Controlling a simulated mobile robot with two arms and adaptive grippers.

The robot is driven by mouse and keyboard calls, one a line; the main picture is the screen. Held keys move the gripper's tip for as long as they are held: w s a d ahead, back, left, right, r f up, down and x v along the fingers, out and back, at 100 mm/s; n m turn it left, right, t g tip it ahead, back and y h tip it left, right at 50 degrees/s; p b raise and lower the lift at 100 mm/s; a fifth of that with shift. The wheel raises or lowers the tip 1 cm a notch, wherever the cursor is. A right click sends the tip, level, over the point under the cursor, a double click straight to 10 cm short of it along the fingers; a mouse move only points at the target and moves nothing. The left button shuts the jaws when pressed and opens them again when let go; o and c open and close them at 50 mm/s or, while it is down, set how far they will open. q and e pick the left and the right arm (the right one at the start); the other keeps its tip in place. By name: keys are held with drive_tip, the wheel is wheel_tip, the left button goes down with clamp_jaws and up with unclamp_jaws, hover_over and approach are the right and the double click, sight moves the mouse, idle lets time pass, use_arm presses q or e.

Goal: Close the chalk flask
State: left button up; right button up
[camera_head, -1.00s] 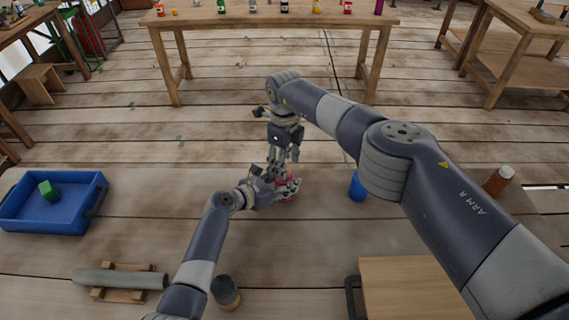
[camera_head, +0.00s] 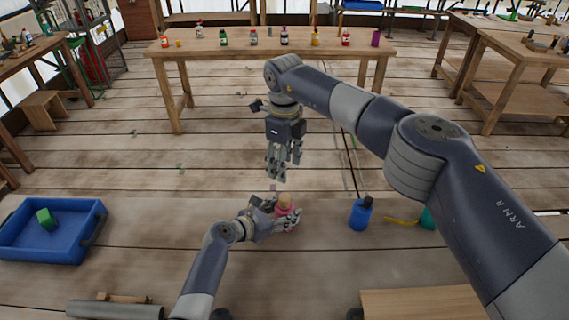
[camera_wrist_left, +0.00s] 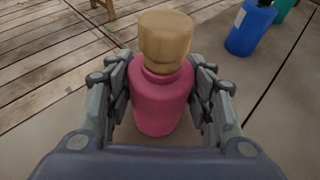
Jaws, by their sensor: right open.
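A pink flask (camera_head: 284,212) stands upright on the near bench, with a tan cork-like stopper (camera_head: 285,199) on its neck. In the left wrist view the stopper (camera_wrist_left: 165,42) sits on top of the flask (camera_wrist_left: 161,105), with a little pink neck showing under it; I cannot tell whether it is fully seated. My left gripper (camera_head: 287,219) is shut around the flask's body, with fingers on both sides in the left wrist view (camera_wrist_left: 162,100). My right gripper (camera_head: 281,171) is open and empty above the flask, fingers pointing down, clear of the stopper.
A blue bottle (camera_head: 360,216) with a dark cap stands right of the flask, and a teal container (camera_head: 428,218) stands beyond it. A blue tray (camera_head: 60,252) with a green block (camera_head: 45,218) is at left. Several bottles stand on the far table (camera_head: 270,46).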

use_arm(q)
drive_tip(key=shift+o, duration=1.2)
drive_tip(key=v, duration=1.2)
drive_tip(key=shift+f, duration=0.1)
